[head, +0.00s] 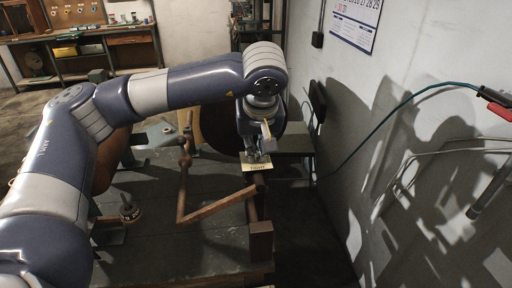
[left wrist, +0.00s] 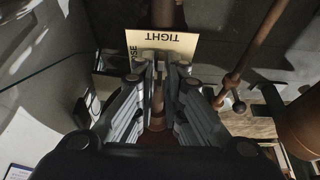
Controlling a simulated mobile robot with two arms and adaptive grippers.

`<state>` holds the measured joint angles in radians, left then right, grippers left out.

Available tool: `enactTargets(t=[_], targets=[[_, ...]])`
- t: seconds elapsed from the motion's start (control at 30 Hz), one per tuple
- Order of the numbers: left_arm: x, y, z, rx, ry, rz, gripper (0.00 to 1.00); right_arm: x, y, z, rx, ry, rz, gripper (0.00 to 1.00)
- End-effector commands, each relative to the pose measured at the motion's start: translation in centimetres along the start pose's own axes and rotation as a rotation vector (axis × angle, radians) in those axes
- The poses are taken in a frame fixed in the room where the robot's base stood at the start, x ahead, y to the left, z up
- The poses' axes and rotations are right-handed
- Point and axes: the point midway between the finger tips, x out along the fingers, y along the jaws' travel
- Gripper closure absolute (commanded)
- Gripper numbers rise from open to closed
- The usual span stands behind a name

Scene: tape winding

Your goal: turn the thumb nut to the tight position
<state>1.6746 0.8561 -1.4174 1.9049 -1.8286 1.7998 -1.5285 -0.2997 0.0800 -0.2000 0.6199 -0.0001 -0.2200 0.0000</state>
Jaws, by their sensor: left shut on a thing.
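My left gripper (head: 256,157) hangs down over the edge of the machine, just behind a cream label plate (head: 258,168) that reads TIGHT. In the left wrist view the gripper (left wrist: 160,66) points at the same plate (left wrist: 182,48), which shows TIGHT upside down and part of LOOSE at its left side. The fingers are close together, shut on the thumb nut beside the plate. The nut is mostly hidden between the fingertips, so I cannot tell its exact angle. My right gripper is in neither view.
A bent rusty rod (head: 217,204) crosses the dark machine table (head: 180,245). A wall with a calendar (head: 356,22) and a teal cable (head: 405,100) is on the right. A workbench (head: 100,37) is at the back.

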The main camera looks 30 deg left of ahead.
Motion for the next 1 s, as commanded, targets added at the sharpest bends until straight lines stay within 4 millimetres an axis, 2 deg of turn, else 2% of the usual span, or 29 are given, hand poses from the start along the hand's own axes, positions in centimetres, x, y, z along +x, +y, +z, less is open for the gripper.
enactTargets(t=[0.03,0.07,0.1,0.43,0.57,1.0], targets=[[0.0,0.0,0.0,0.0,0.001,0.0,1.0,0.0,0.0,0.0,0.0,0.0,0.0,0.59],[0.0,0.0,0.0,0.0,0.001,0.0,0.83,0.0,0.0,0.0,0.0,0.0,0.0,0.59],[0.0,0.0,0.0,0.0,0.001,0.0,0.74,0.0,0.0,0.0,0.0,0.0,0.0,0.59],[-0.1,0.0,0.0,-0.001,0.0,0.0,0.74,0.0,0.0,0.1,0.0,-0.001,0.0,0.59],[-0.9,0.1,-0.1,-0.001,0.002,0.002,0.74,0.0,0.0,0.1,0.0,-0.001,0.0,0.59],[-9.7,0.1,-0.1,0.0,0.003,0.002,0.74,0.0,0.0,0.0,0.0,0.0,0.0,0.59]])
